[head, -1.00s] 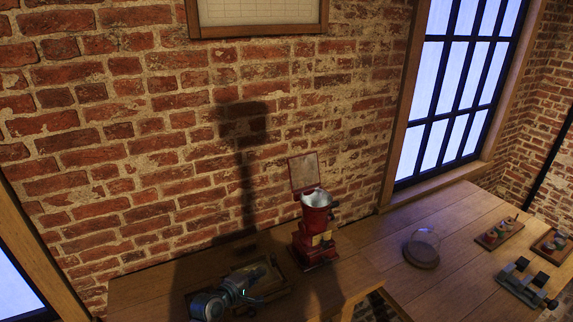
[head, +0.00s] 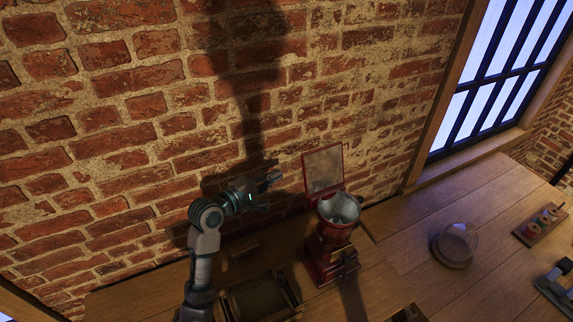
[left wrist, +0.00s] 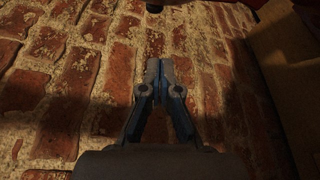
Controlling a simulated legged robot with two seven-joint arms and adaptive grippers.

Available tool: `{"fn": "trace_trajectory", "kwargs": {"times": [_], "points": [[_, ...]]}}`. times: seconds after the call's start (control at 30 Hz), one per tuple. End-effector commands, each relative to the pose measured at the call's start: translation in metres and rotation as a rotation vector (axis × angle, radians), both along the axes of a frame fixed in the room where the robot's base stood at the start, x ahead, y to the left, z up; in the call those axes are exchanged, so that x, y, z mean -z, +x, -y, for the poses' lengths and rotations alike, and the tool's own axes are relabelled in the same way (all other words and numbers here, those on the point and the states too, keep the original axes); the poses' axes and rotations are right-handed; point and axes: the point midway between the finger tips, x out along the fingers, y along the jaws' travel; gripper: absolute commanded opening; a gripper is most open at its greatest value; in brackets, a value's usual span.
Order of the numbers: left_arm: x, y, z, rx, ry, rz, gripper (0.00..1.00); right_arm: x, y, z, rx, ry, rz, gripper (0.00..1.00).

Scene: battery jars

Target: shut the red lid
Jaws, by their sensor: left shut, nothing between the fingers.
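The red lid (head: 323,170) stands open, upright on the wall side of the red mill (head: 329,262). Its pale inner face shows inside a red rim. The mill's metal hopper (head: 340,208) is uncovered. My left gripper (head: 272,181) is raised to the left of the lid, near the brick wall, apart from the lid and empty. In the left wrist view its fingers (left wrist: 160,68) are together, with brick behind them.
A wooden tray (head: 262,296) lies on the bench left of the mill. A glass dome (head: 457,242) on a round base stands to the right. Bench between mill and dome is mostly clear.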

Motion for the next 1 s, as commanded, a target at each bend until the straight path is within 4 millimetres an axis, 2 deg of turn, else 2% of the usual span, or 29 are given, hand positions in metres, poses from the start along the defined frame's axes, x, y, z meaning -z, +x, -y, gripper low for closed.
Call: {"fn": "trace_trajectory", "kwargs": {"times": [0.17, 0.47, 0.7, 1.0], "points": [[0.003, 0.023, 0.023, 0.0, 0.0, -0.005, 0.0, -0.005, -0.009, 0.008, -0.003, -0.01, -0.012, 0.4], [0.01, 0.062, 0.068, 0.001, 0.002, -0.004, 0.0, -0.013, 0.005, 0.009, -0.003, -0.01, 0.009, 0.4], [0.0, 0.035, 0.08, 0.0, 0.002, -0.001, 0.0, -0.024, 0.01, 0.002, -0.001, -0.001, 0.016, 0.4], [0.0, 0.027, 0.083, -0.001, 0.002, -0.004, 0.0, -0.025, 0.004, 0.001, 0.001, 0.0, 0.007, 0.4]]}}
